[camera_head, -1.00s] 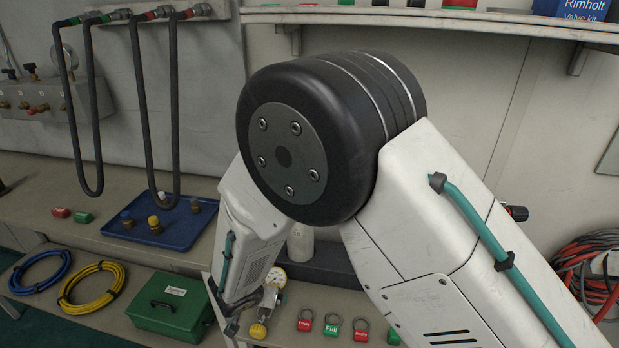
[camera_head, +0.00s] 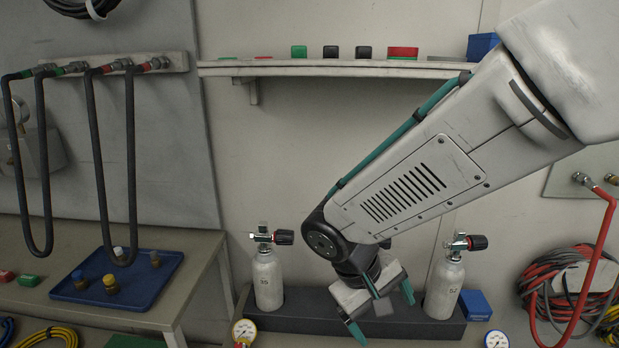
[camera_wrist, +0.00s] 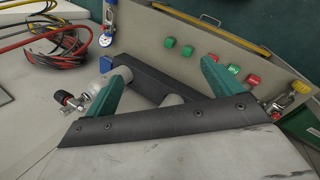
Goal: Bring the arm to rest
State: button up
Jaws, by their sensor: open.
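My gripper (camera_head: 382,311) hangs at the end of my arm in the head view, in front of the dark grey rack (camera_head: 300,312) and between two pale cylinders. Its teal fingers are spread apart, and I see nothing gripped. In the wrist view my gripper (camera_wrist: 163,82) shows both teal fingers wide apart over the bench. The left cylinder (camera_head: 267,280) and the right cylinder (camera_head: 443,288) stand upright with black-and-red valve knobs. A grey rounded piece between the fingers in the wrist view is partly hidden; I cannot tell what it is.
A shelf (camera_head: 330,68) with coloured blocks runs along the wall above. A blue tray (camera_head: 155,275) with small fittings lies on the left bench, under hanging black hoses (camera_head: 101,180). A blue box (camera_head: 475,304) and coiled red hoses (camera_head: 572,285) are at right.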

jog(key=s+d+r+m+t+y, duration=0.1)
jog(key=s+d+r+m+y, duration=0.4)
jog(key=s+d+r, duration=0.7)
jog(key=shift+s+d+r, duration=0.2)
jog(key=shift+s+d, duration=0.75)
jog(key=shift+s, duration=0.1)
